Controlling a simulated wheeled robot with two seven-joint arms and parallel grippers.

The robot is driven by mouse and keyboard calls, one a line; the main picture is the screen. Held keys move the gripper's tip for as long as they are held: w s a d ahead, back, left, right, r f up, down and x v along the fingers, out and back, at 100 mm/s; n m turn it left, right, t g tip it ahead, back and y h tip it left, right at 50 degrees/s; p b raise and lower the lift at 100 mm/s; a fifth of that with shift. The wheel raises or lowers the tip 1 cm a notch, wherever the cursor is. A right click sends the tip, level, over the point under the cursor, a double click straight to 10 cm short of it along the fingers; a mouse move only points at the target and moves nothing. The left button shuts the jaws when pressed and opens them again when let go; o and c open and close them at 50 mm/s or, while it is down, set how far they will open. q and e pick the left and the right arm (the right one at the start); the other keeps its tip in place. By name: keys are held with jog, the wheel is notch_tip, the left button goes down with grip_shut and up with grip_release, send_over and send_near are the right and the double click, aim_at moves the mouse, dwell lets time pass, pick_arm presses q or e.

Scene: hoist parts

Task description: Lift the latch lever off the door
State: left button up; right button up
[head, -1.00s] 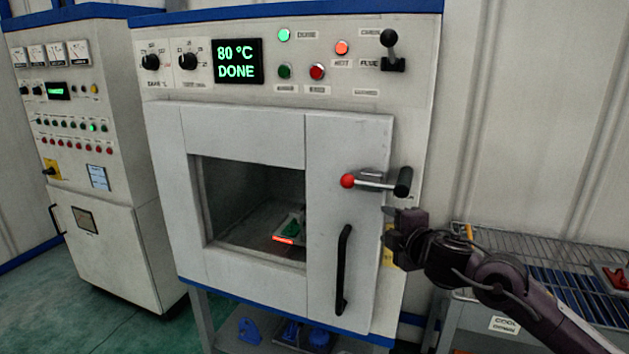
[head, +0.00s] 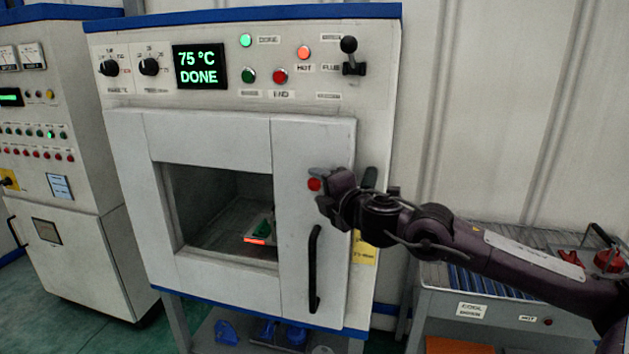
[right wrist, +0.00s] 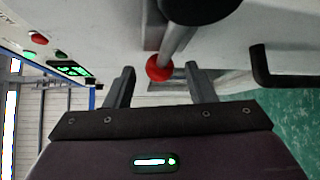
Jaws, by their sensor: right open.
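The oven door (head: 290,145) is shut, with a window and a black vertical handle (head: 315,270). The latch lever's red ball (head: 314,184) shows at the door's right side, and most of the lever is hidden behind my right gripper (head: 322,190). In the right wrist view, the red ball (right wrist: 158,68) appears between the open fingertips of my right gripper (right wrist: 160,75), with a gap on each side. The lever's grey rod (right wrist: 178,42) runs from the ball up to a dark pivot end (right wrist: 205,6). My left gripper is out of view.
The oven display (head: 199,66) reads 75 °C DONE. A green part (head: 262,228) lies inside behind the window. A control cabinet (head: 65,220) stands to the left.

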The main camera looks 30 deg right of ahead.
jog(key=shift+w+d+r+p, duration=0.1)
jog(key=shift+w+d+p, duration=0.4)
jog(key=shift+w, duration=0.25)
jog(key=shift+w+a+p, duration=0.1)
jog(key=shift+w+p, duration=0.2)
jog(key=shift+w, duration=0.1)
jog(key=shift+w+a+f, duration=0.2)
jog(key=shift+w+f, duration=0.1)
jog(key=shift+w, duration=0.05)
grip_shut()
